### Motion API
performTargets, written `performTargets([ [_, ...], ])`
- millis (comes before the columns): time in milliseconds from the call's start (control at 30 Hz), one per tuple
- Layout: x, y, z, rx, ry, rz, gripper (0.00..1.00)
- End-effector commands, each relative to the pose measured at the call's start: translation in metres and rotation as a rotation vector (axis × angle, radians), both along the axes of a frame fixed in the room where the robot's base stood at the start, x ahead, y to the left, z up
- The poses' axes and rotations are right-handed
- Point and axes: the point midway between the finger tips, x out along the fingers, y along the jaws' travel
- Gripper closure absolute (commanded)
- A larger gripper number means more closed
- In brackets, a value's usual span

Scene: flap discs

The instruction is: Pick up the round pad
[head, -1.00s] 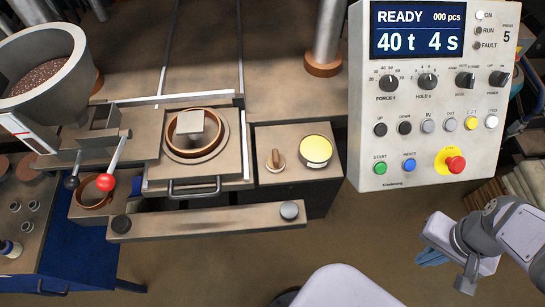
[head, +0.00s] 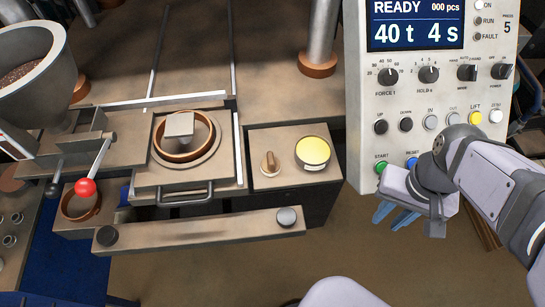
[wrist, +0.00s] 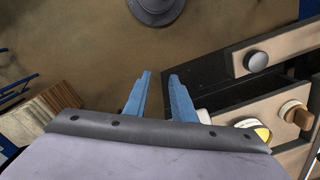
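The round pad seems to be the yellow disc with a pale label (head: 313,152) on top of a small brown box. It also shows, partly cut off, in the wrist view (wrist: 262,133) at the lower right. My gripper (head: 384,214) hangs to the right of that box, in front of the control panel's lower edge. In the wrist view its blue fingers (wrist: 160,80) are apart with nothing between them. The pad lies well to the right of the fingers there.
A wooden knob (head: 269,164) stands beside the pad on the box. A copper-coloured ring (head: 158,147) holds a grey block to the left. The control panel (head: 435,100) rises behind my gripper. Floor is open below.

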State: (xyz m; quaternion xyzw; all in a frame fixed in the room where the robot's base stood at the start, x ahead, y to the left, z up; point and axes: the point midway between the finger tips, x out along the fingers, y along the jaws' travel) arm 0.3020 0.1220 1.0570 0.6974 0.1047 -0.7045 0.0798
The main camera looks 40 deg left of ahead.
Motion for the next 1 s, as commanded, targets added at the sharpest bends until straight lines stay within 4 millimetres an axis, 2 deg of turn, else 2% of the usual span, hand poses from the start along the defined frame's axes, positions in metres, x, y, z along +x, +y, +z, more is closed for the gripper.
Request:
performTargets([
  [33,-0.004,0.023,-0.004,0.008,0.0,0.052,0.77],
  [267,-0.033,0.1,0.015,0.028,0.001,0.216,0.77],
  [500,-0.043,0.193,0.058,0.077,-0.204,0.406,0.77],
  [600,-0.054,0.222,0.075,0.108,-0.267,0.455,0.77],
  [700,-0.063,0.24,0.088,0.133,-0.308,0.484,0.77],
  [800,-0.068,0.249,0.095,0.146,-0.331,0.5,0.77],
  [1000,-0.07,0.253,0.098,0.153,-0.339,0.504,0.77],
])
